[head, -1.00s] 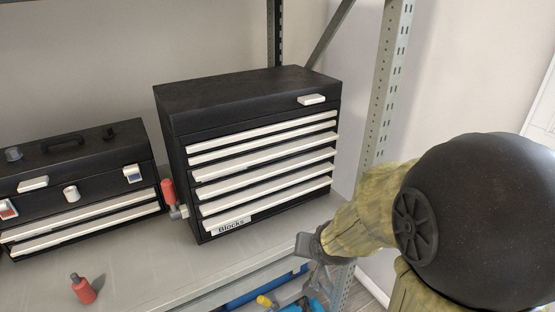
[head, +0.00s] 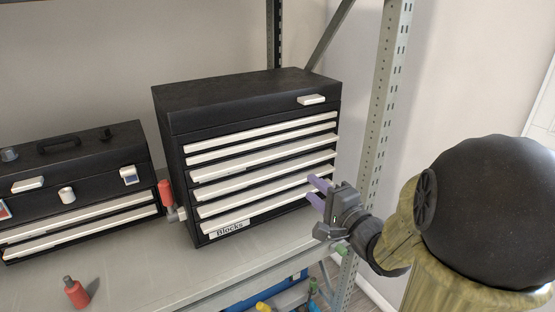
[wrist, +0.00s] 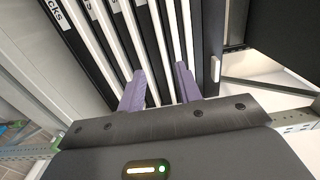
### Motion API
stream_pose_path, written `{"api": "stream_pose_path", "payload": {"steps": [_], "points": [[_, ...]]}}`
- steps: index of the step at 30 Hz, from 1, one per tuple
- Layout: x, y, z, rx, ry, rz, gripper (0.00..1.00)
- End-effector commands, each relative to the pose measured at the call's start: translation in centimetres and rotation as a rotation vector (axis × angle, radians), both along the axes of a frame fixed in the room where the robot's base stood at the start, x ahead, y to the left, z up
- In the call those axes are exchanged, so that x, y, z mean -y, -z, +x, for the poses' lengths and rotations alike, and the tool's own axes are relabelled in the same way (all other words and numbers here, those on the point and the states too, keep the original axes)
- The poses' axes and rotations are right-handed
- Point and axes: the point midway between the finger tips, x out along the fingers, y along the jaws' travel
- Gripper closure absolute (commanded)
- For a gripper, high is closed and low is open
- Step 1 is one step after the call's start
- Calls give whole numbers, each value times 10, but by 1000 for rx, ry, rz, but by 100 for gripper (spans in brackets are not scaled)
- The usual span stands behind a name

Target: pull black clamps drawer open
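A black tool chest (head: 250,92) stands on the shelf, with several drawers that have long white handle strips. The bottom drawer front reads "Blocks" (head: 229,228). No label reading "clamps" is legible, so I cannot tell which drawer that is. My gripper (head: 316,192) is at the right end of the lower drawer fronts, its two purple fingers pointing toward the chest. In the wrist view my gripper (wrist: 160,82) is open, its fingers apart in front of the white strips (wrist: 131,42). Nothing is visibly held; I cannot tell whether a finger touches the chest.
A smaller black toolbox (head: 75,182) stands to the left on the shelf. A red-handled tool (head: 167,194) is between the two boxes, and another red-handled item (head: 76,292) lies near the front. A grey rack post (head: 385,110) rises right of the chest.

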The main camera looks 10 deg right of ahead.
Motion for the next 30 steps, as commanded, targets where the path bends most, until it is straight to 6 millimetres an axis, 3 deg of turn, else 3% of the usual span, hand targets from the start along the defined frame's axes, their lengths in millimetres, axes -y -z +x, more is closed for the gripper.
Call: {"api": "stream_pose_path", "payload": {"steps": [11, 26, 30], "points": [[1, -3, 4, -1, 3, 0, 65], [-8, -4, 29, -5, 4, -2, 65], [-17, -2, 54, 0, 1, -3, 65]]}}
